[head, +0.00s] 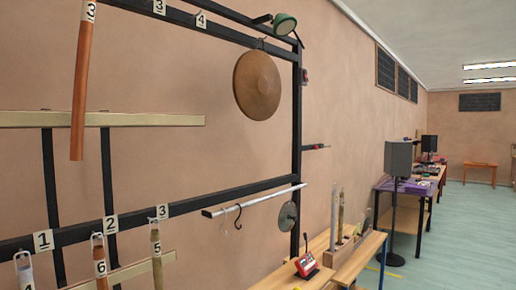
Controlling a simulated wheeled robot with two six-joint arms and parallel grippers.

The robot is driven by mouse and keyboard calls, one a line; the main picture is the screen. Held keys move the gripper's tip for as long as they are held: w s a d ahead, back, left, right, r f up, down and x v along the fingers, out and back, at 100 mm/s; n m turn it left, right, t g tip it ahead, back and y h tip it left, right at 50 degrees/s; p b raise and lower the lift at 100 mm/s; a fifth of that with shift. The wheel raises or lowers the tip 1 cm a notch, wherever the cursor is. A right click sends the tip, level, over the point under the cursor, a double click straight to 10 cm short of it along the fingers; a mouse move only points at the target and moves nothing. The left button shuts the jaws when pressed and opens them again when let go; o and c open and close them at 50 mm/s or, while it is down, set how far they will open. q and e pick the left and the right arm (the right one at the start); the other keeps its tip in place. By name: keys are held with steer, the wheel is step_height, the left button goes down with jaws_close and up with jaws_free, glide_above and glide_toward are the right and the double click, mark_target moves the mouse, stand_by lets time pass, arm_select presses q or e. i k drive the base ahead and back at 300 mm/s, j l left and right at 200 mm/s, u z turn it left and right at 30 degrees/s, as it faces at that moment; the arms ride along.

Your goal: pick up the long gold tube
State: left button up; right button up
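Two long thin tubes stand upright in a wooden block (348,243) on the low bench, right of centre. One looks gold (341,212) and the other, just left of it, is paler and silvery (334,210). Their lower ends are hidden in or behind the block. A tan, gold-like tube marked 5 (157,272) hangs from the lower rail at the lower left, cut off by the frame's bottom edge. I cannot tell its full length. Neither of my grippers is in view.
A black frame (250,190) carries a copper tube (82,90), a gong (257,85) and other hanging tubes. A red device (306,264) sits on the wooden bench (357,263). A speaker on a stand (398,158) is beyond. Open floor (455,235) lies at right.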

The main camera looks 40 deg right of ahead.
mark_target(341, 215)
steer(key=z, duration=1)
steer(key=i+l+z, duration=0.3)
steer(key=i+l, duration=0.15)
steer(key=i+l+z, duration=0.3)
steer(key=i, duration=0.2)
steer(key=i+l, duration=0.25)
steer(key=i+l+z, duration=0.5)
steer(key=i, duration=0.15)
steer(key=i+l+z, duration=0.3)
steer(key=i, duration=0.5)
steer(key=i+j+z, duration=0.1)
steer(key=i+z, duration=0.15)
steer(key=i, duration=0.55)
steer(key=i+u, duration=0.5)
steer(key=i+l+u, duration=0.2)
steer(key=i+u, duration=0.25)
steer(key=i+l+u, duration=0.25)
steer(key=u, duration=0.25)
